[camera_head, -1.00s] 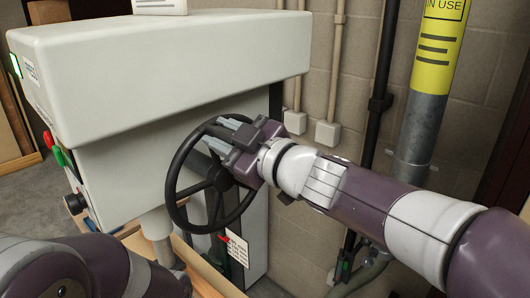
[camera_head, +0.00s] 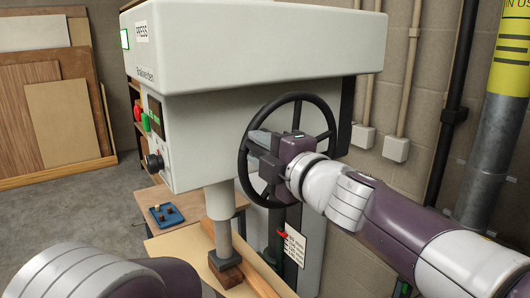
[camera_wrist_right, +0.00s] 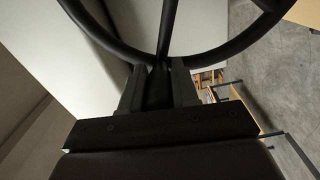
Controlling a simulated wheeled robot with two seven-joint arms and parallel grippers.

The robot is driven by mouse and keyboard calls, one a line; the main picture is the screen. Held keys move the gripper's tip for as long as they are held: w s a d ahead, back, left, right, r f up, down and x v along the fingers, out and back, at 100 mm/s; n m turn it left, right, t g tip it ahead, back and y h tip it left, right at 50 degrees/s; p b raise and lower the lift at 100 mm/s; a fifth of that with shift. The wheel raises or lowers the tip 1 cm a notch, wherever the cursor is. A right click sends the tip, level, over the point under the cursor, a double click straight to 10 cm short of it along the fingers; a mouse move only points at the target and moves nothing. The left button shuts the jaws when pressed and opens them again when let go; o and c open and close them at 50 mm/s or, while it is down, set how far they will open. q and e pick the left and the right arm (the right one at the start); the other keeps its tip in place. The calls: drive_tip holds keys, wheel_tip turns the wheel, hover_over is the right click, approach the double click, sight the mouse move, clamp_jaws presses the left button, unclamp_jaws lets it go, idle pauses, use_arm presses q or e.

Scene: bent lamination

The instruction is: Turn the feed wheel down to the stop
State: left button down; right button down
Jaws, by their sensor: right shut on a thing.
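The feed wheel (camera_head: 243,163) is a black spoked handwheel on the side of the grey-white press (camera_head: 262,45). My right gripper (camera_head: 262,140) is at the wheel and shut on it. In the right wrist view my right gripper (camera_wrist_right: 158,88) has its two fingers on either side of a dark part of the feed wheel (camera_wrist_right: 212,52), where a spoke meets the rim. The press ram (camera_head: 220,206) points down to a brown block (camera_head: 225,270) near the bench. Whether the ram touches the block is hard to tell. My left arm shows at the lower left, but its gripper is out of view.
A blue tray (camera_head: 166,215) with small dark pieces lies left of the ram. A wooden strip (camera_head: 262,272) runs beside the block. Pipes and a yellow-labelled post (camera_head: 508,110) stand at the right by the block wall. Boards (camera_head: 50,95) lean at the back left.

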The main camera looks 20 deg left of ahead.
sight(247, 161)
drive_tip(key=shift+s+a+f+n+b, duration=0.1)
drive_tip(key=shift+f+n+b, duration=0.2)
drive_tip(key=shift+f, duration=0.15)
drive_tip(key=shift+s+a+f+n+b, duration=0.1)
drive_tip(key=shift+f+n+b, duration=0.2)
drive_tip(key=shift+f, duration=0.15)
drive_tip(key=shift+s+f+b, duration=0.1)
drive_tip(key=shift+f+b, duration=0.4)
drive_tip(key=shift+a+f, duration=0.1)
drive_tip(key=shift+f, duration=0.1)
drive_tip(key=c, duration=0.9)
unclamp_jaws()
drive_tip(key=shift+o, duration=0.3)
drive_tip(key=shift+r, duration=0.2)
drive_tip(key=shift+d, duration=0.2)
drive_tip(key=v, duration=1.2)
drive_tip(key=shift+s+d+b, duration=0.2)
drive_tip(key=shift+d+b, duration=0.05)
drive_tip(key=shift+b, duration=0.2)
